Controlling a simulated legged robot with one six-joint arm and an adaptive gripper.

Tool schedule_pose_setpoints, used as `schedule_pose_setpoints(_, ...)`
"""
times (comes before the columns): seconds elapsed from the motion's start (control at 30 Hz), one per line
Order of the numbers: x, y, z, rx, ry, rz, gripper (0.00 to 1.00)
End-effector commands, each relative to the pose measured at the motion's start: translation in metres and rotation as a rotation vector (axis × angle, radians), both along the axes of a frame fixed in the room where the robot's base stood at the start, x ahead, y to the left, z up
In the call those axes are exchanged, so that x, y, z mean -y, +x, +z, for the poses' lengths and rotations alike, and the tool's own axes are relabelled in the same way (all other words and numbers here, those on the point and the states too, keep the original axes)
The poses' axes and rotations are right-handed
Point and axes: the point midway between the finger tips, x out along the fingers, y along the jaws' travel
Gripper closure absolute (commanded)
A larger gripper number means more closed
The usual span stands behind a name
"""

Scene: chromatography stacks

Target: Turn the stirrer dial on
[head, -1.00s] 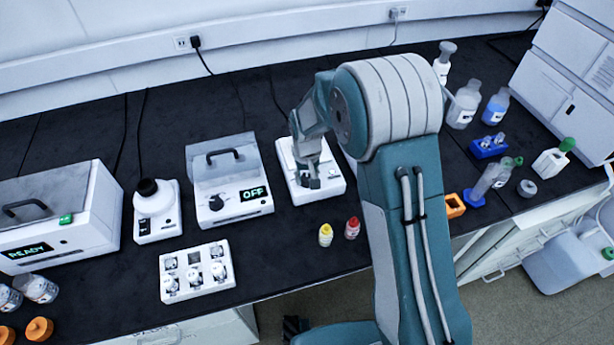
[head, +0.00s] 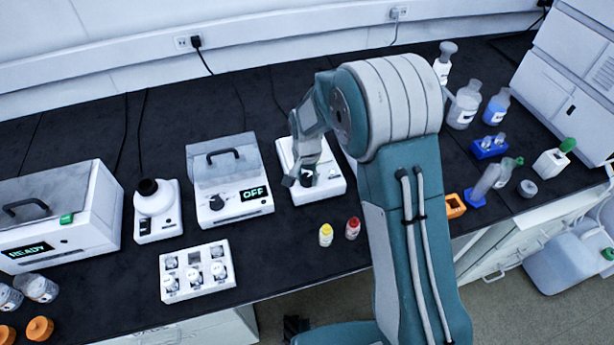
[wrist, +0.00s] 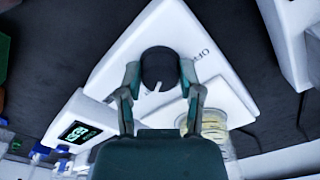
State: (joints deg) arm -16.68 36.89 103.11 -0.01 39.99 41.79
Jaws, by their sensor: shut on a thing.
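The stirrer is a white, flat unit (head: 325,188) on the black bench in the head view. Its white top (wrist: 122,72) fills the middle of the wrist view. The round black dial (wrist: 158,64) has a white pointer mark on its near side, and lettering that begins "OF" is printed to its right. My gripper (wrist: 160,78) has one finger on each side of the dial and is shut on it. In the head view my gripper (head: 306,176) is low over the stirrer and partly covers the dial.
A yellow-capped bottle (head: 326,235) and a red-capped bottle (head: 352,228) stand close in front. A white vial block (head: 197,271) is at front left. Dark bench behind the stirrer is clear.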

Motion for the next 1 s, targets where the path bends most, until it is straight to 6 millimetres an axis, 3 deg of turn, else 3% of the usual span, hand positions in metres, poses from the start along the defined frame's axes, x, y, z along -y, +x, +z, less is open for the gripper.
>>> schedule_pose_setpoints(0.5,-0.0004,-0.0002,-0.0021,-0.001,0.0,-0.018,1.0)
schedule_pose_setpoints(0.53,-0.0005,-0.0002,-0.0021,0.0,0.001,-0.018,0.39)
schedule_pose_setpoints(0.6,-0.0004,-0.0002,-0.0019,-0.001,0.0,-0.017,0.18)
schedule_pose_setpoints(1.0,0.0004,-0.0002,0.0017,0.0,0.001,-0.016,0.18)
